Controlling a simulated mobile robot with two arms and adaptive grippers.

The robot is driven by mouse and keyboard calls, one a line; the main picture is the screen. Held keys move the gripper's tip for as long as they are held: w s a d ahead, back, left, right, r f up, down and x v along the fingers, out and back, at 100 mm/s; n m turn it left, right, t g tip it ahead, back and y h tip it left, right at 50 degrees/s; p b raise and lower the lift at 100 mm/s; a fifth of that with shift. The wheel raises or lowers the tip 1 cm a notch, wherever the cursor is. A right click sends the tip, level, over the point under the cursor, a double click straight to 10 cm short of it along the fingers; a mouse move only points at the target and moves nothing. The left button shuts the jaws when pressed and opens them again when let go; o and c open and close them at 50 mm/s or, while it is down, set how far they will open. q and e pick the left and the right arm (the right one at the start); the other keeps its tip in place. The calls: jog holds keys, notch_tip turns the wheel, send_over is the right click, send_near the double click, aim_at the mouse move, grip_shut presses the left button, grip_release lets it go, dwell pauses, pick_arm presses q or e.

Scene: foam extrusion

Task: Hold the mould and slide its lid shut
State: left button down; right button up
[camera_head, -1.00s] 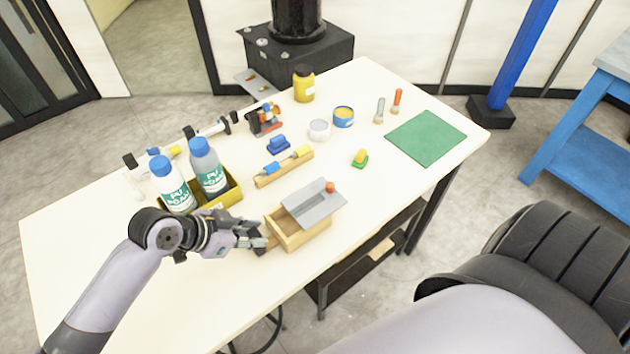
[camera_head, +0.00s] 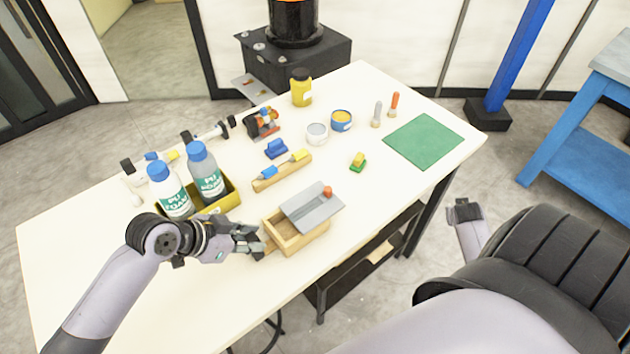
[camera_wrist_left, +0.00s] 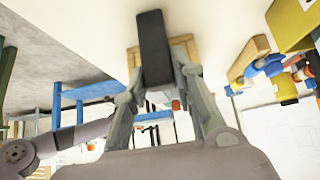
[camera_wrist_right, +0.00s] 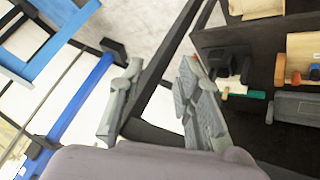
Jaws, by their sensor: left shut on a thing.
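The wooden mould (camera_head: 286,244) is an open-topped box near the table's front edge. Its grey lid (camera_head: 312,211) with an orange-red knob (camera_head: 327,192) covers the right part and sticks out past the right end; the left part of the box is open. My left gripper (camera_head: 258,243) is shut on the mould's left end. In the left wrist view, wood of the mould (camera_wrist_left: 186,48) shows behind a dark finger part. My right gripper (camera_head: 464,210) is off the table's right side, away from the mould. In the right wrist view its fingers (camera_wrist_right: 158,105) are apart and empty.
Two foam bottles (camera_head: 206,172) stand in a yellow tray (camera_head: 231,198) left of the mould. A wooden strip (camera_head: 283,171) with coloured pieces lies behind it. A green mat (camera_head: 424,141) lies at the right. A shelf (camera_head: 345,281) sits under the table edge.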

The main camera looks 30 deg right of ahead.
jog(key=w+d+r+m+t+h, duration=0.1)
jog(key=w+d+r, duration=0.2)
jog(key=r, duration=0.4)
jog(key=w+d+r, duration=0.3)
jog(key=r, duration=0.5)
jog(key=w+a+r+n+t+y, duration=0.25)
jog(key=w+a+r+n, duration=0.2)
jog(key=w+a, duration=0.65)
jog(key=w+a+r+n+t+y, duration=0.2)
jog(key=w+a+r+n+y, duration=0.3)
jog(key=w+a, duration=0.6)
jog(key=w+a+r+n, duration=0.4)
jog(key=w+a, duration=0.1)
jog(key=a, duration=0.4)
jog(key=n+g+y, duration=0.1)
jog(key=n+g, duration=0.7)
jog(key=n, duration=0.3)
send_over(328, 189)
jog(key=shift+w+f, duration=0.2)
jog(key=shift+f, duration=0.3)
jog(key=shift+w+f, duration=0.2)
jog(key=shift+f, duration=0.3)
jog(key=shift+s+d+f+g, duration=0.1)
jog(key=shift+s+f+g, duration=0.2)
jog(key=shift+s+g, duration=0.1)
jog(key=shift+f, duration=3.3)
jog(key=shift+c, duration=0.2)
